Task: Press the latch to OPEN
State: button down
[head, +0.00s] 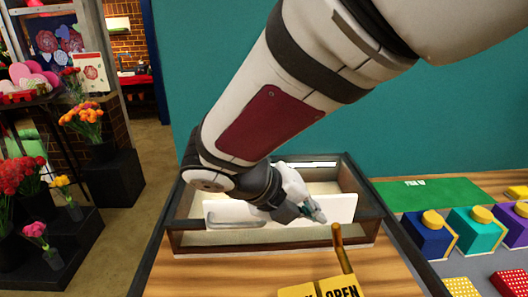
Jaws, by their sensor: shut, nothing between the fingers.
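The latch shows as a brass lever (341,248) standing up at the front of the wooden counter, leaning slightly left at its top. A yellow sign (325,289) at its foot reads OPEN, and its left part is cut off by the bottom edge of the picture. My gripper (317,217) is shut and empty. It is above the dark-framed box, just behind and left of the lever's top, and looks apart from it. My arm comes in from the top right and hides part of the box.
The dark-framed box (205,241) holds a white panel (340,207). A green mat (428,194) lies at right, with blue (427,241) and teal (474,236) blocks with yellow tops before it. Flower buckets stand at far left. Bare wood lies around the sign.

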aim_at(336, 225)
jog(key=x, duration=0.7)
jog(key=shift+d+f+b, duration=0.15)
jog(key=shift+b, duration=0.2)
jog(key=shift+w, duration=0.15)
